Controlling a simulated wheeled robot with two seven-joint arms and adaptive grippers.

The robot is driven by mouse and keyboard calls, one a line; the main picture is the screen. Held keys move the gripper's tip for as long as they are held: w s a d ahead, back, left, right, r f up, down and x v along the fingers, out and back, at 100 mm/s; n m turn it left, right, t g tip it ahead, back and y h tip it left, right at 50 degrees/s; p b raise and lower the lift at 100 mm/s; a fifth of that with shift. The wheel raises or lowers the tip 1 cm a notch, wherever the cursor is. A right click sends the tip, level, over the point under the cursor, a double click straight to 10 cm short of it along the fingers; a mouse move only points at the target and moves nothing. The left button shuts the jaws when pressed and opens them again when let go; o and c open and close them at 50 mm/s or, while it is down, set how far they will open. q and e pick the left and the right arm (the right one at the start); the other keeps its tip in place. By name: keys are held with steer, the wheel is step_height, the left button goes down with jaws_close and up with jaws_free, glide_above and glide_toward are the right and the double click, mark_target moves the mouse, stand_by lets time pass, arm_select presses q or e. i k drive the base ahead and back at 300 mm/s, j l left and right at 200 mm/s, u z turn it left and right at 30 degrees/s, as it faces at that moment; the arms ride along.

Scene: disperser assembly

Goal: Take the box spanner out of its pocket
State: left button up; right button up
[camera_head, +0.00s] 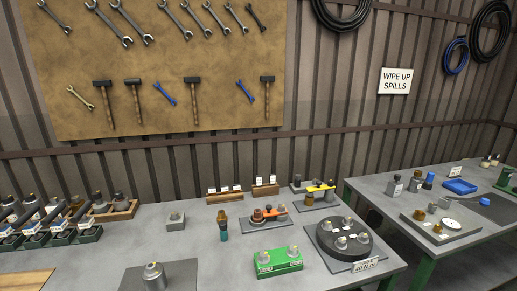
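I cannot tell for sure which thing is the box spanner. On the grey workbench (190,236) stands an upright piece with a brown top and a teal lower part (224,232). Behind it are two low wooden blocks with white labels, one on the left (225,196) and one on the right (266,188). A pocket and a spanner in it are too small to make out. Neither of my grippers is in view.
A green block with metal knobs (279,264), a round black fixture (344,240) and a grey plate with an orange piece (268,218) crowd the right. Green-based units (75,235) fill the left. A second table (474,265) stands right. The bench's middle is fairly clear.

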mark_target(86, 222)
steer(key=u, duration=1.45)
steer(key=i+j+z, duration=0.3)
steer(key=z, duration=0.2)
steer(key=i+j+z, duration=0.25)
steer(key=j+z, duration=0.2)
steer(key=i+j+z, duration=0.2)
steer(key=j+z, duration=0.3)
steer(key=j+u, duration=0.1)
steer(key=u, duration=0.2)
steer(key=k, duration=0.05)
